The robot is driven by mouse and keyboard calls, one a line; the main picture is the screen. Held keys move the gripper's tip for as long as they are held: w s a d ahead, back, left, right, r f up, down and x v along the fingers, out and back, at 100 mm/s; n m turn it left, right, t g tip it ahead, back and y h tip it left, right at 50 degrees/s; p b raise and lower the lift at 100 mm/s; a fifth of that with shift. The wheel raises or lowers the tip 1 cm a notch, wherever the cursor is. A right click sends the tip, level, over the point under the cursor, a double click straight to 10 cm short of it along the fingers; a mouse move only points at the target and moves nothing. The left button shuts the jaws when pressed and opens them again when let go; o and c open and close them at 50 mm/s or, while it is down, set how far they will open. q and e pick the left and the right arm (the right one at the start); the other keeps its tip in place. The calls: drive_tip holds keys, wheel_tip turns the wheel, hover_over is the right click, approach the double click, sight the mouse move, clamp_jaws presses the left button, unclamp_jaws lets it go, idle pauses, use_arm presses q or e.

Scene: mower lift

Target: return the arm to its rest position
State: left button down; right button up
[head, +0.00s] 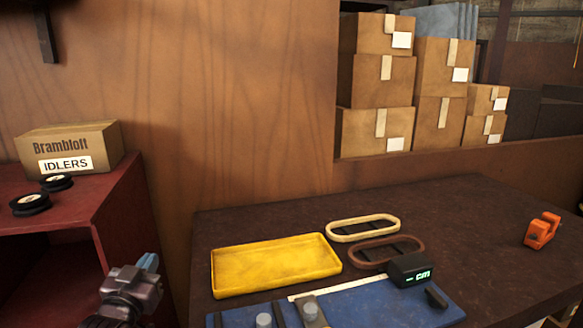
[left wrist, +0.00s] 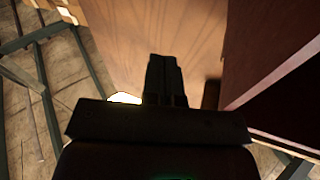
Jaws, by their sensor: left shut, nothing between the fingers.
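My left gripper (head: 146,268) is low at the left in the head view, in front of the red shelf unit (head: 112,212) and left of the dark table. Its fingers are together with nothing between them. In the left wrist view the shut fingers (left wrist: 166,75) point toward a brown wooden panel (left wrist: 130,35). My right gripper is in neither view.
The dark table (head: 480,235) bears a yellow tray (head: 275,265), two oval belts, a blue board (head: 385,305) with a measuring device, and an orange dispenser (head: 541,231). A labelled box (head: 70,148) and two black rollers (head: 30,203) sit on the red unit.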

use_arm(q)
drive_tip(key=s+d+f+g+p, duration=0.1)
drive_tip(key=s+f+g, duration=0.3)
drive_tip(key=s+f, duration=0.9)
drive_tip(key=s+f+g+p, duration=0.1)
drive_tip(key=s+f+g, duration=0.3)
drive_tip(key=s+f, duration=1)
drive_tip(key=s, duration=0.5)
drive_tip(key=shift+d+n+y, duration=0.3)
drive_tip(key=shift+d, duration=0.1)
drive_tip(key=shift+s, duration=0.1)
